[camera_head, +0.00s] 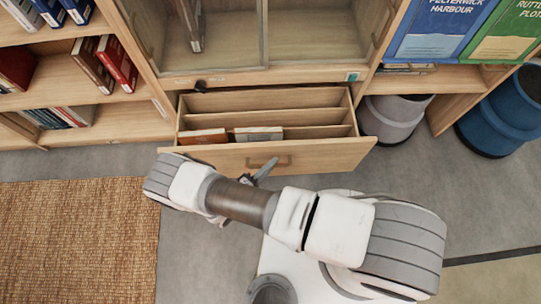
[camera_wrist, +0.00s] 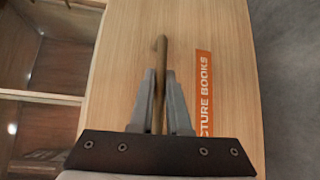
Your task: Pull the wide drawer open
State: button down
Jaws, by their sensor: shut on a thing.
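The wide wooden drawer (camera_head: 335,153) stands pulled out from the bookcase in the head view. Its inside shows dividers and a few books lying at the front left. Its front fills much of the wrist view (camera_wrist: 225,60) and bears an orange label (camera_wrist: 203,90) with partly hidden lettering, "...CTURE BOOKS". The bar handle (camera_wrist: 161,55) is between the two fingers of my gripper (camera_wrist: 160,76), which is shut on it. In the head view the handle (camera_head: 284,161) is partly hidden by my gripper (camera_head: 262,172).
A rust-brown woven rug (camera_head: 75,235) lies at the left. A grey bin (camera_head: 395,118) and a blue bin (camera_head: 500,115) stand right of the drawer. Shelves with books (camera_head: 118,62) are at the left. Grey floor shows between rug and bins.

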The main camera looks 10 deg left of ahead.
jog(key=shift+s, duration=0.45)
jog(key=c, duration=1.2)
grip_release()
jog(key=shift+o, duration=0.2)
jog(key=shift+s, duration=0.1)
jog(key=p+v, duration=0.1)
jog(key=v, duration=1.6)
jog(key=shift+a+r, duration=0.15)
